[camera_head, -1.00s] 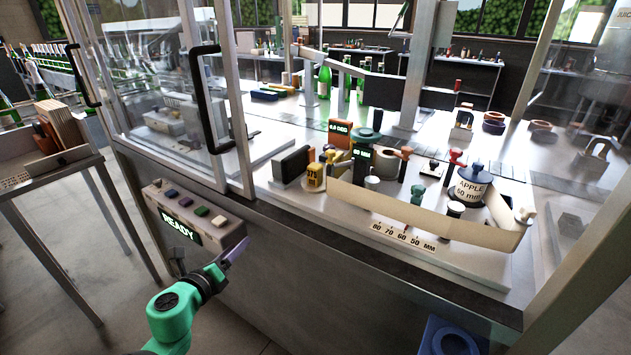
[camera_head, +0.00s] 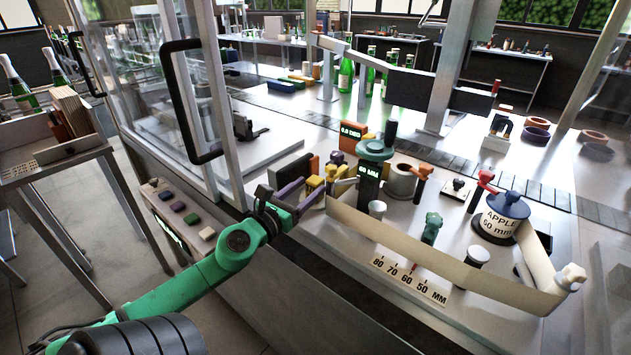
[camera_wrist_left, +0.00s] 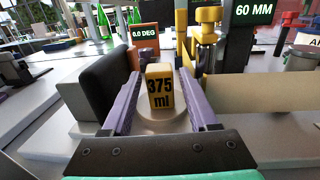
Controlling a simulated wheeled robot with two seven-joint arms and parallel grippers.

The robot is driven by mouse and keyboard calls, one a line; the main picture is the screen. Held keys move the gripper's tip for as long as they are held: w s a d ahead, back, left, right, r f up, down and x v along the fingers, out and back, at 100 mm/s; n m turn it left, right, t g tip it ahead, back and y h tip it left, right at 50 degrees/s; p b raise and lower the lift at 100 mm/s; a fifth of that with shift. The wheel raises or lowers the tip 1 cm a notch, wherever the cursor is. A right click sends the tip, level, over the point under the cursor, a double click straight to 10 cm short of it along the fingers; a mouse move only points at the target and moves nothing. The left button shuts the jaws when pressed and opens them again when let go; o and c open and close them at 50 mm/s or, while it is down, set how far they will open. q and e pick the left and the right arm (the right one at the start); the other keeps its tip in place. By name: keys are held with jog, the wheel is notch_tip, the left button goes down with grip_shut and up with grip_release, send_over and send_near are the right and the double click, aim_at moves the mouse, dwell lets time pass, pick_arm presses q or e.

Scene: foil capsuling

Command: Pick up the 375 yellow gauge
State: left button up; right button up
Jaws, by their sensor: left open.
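The yellow 375 ml gauge (camera_wrist_left: 160,88) stands upright on a round base in the left wrist view, its black lettering facing me. My left gripper (camera_wrist_left: 158,76) is open, with one purple finger on each side of the gauge. I see narrow gaps, so the fingers do not look closed on it. In the head view, the left gripper (camera_head: 304,192) reaches over the bench's front edge, and its fingers partly hide the yellow gauge (camera_head: 314,183). My right gripper is not in view.
A dark block (camera_wrist_left: 106,85) stands close left of the gripper. A yellow-topped post (camera_wrist_left: 208,40) and the 60 MM display column (camera_head: 370,172) stand behind to the right. A curved cream strip (camera_head: 430,255) borders the right side. The glass door frame (camera_head: 225,110) is left.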

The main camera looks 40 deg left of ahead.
aim_at(320, 178)
pick_arm(q)
jog(key=w, duration=0.4)
jog(key=shift+a+r+p, duration=0.15)
jog(key=shift+a+p, duration=0.1)
jog(key=shift+p, duration=0.1)
jog(key=shift+w+a, duration=0.1)
jog(key=shift+w, duration=1)
jog(key=shift+w+f, duration=0.2)
jog(key=shift+w, duration=0.15)
jog(key=shift+s, duration=0.1)
grip_shut()
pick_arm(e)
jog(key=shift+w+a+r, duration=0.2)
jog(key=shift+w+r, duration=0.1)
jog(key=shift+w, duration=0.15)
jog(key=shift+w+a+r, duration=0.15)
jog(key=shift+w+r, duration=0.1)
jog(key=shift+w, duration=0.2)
